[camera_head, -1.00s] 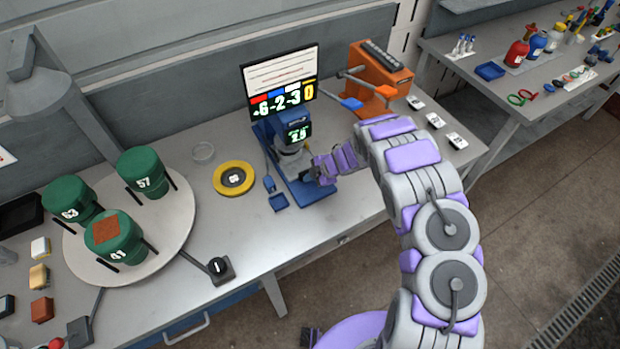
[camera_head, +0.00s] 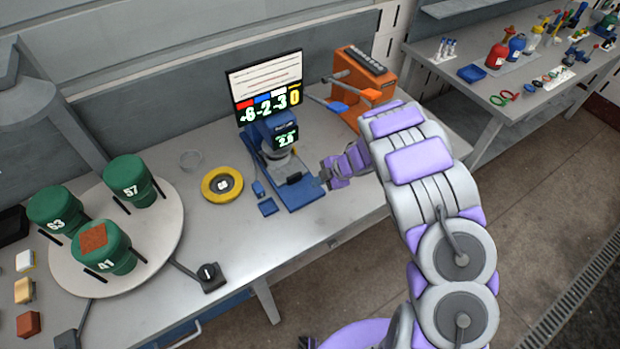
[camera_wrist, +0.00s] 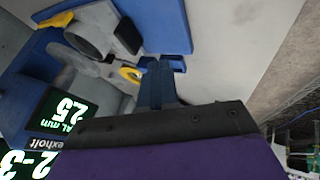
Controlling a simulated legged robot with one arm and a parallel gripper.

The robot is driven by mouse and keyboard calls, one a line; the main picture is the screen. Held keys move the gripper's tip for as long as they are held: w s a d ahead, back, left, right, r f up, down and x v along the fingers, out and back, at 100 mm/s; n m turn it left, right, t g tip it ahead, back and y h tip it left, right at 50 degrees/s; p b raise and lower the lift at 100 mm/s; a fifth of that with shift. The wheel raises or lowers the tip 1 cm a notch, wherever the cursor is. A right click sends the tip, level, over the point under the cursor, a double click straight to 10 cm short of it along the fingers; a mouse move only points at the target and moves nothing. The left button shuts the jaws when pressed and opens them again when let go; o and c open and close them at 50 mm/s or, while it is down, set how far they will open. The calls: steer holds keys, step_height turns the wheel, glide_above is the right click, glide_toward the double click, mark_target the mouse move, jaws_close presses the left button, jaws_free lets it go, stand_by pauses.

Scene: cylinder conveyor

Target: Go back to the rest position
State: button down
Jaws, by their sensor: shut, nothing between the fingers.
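My gripper (camera_head: 324,177) is in the head view, just right of the blue machine (camera_head: 290,185) and above the table's front part. In the wrist view my gripper's fingers (camera_wrist: 157,82) are together, with nothing held between them. The blue machine also shows in the wrist view, with a green-lit readout (camera_wrist: 62,112) and a grey round part (camera_wrist: 92,30). In the head view, no contact between my gripper and the machine is clear. My purple and grey arm reaches in from the lower right.
A screen (camera_head: 265,78) stands behind the machine, and an orange unit (camera_head: 362,85) stands to its right. A yellow ring (camera_head: 222,184) lies left of it. Green cylinders (camera_head: 130,180) stand on a round turntable (camera_head: 165,235). Open floor (camera_head: 540,190) lies right of the table.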

steer(key=w+d+r+m+t+h+b, duration=0.1)
steer(key=w+d+r+m+t+h, duration=0.25)
steer(key=d+r, duration=0.35)
steer(key=w+d+r+m+t+h+b, duration=0.1)
steer(key=w+d+r+m+t+h, duration=0.2)
steer(key=w+d+r, duration=0.35)
steer(key=s+d+r+m+h+b, duration=0.1)
steer(key=s+d+r+m+h, duration=0.25)
steer(key=s+d+r, duration=0.35)
steer(key=s+d+r+m+h+b, duration=0.25)
steer(key=s+d+r+m, duration=0.25)
steer(key=d, duration=0.4)
steer(key=s+a+f+m+g+y+b, duration=0.1)
steer(key=s+a+m+g, duration=0.2)
steer(key=s, duration=1)
steer(key=s+a+f+m+g+y+b, duration=0.1)
steer(key=s+a+g, duration=0.3)
steer(key=s, duration=1)
steer(key=s+a+f+m+g+y+b, duration=0.1)
steer(key=s+a+f+m+g+y, duration=0.2)
steer(key=s+a, duration=0.4)
steer(key=s+m, duration=0.1)
steer(key=s, duration=0.5)
steer(key=shift+s+f+m, duration=0.15)
steer(key=shift+s+m, duration=0.15)
steer(key=shift+s, duration=0.1)
